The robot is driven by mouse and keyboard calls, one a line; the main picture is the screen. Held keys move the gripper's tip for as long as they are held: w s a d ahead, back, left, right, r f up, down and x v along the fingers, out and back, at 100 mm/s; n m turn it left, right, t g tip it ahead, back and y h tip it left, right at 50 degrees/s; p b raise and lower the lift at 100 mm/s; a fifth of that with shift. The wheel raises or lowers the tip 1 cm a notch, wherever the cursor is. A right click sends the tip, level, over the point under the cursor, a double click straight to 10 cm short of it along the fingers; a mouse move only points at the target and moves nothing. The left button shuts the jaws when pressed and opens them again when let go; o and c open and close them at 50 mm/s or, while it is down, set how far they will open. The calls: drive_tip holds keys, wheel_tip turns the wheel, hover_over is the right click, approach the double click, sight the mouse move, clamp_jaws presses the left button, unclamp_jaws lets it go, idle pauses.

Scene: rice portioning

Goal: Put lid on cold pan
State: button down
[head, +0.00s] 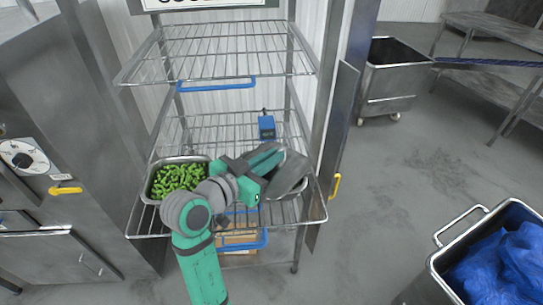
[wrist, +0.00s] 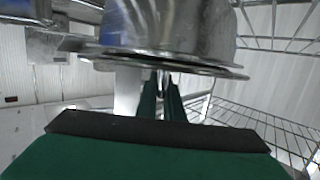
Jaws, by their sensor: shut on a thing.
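A metal pan (head: 152,190) full of green vegetables sits on the middle wire shelf, at its left side, with its top open. My gripper (head: 268,163) is to the right of this pan, over the same shelf. It is shut on a grey metal lid (head: 292,176), which looks tilted in the head view. In the wrist view, the lid (wrist: 170,30) fills the upper middle, with its flat rim (wrist: 170,64) just beyond my fingertips (wrist: 162,85). My arm hides part of the pan's right side. The grip point itself is hard to make out.
A small blue box (head: 266,127) stands behind on the shelf. The rack's posts are close to the lid. A steel bin (head: 430,275) with blue bags stands lower right.

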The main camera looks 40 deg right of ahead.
drive_tip(key=c, duration=1.8)
unclamp_jaws()
drive_tip(key=v, duration=1)
drive_tip(key=shift+a, duration=0.1)
drive_tip(key=shift+s+a+r, duration=0.1)
drive_tip(key=shift+s+a, duration=0.05)
drive_tip(key=shift+a, duration=0.1)
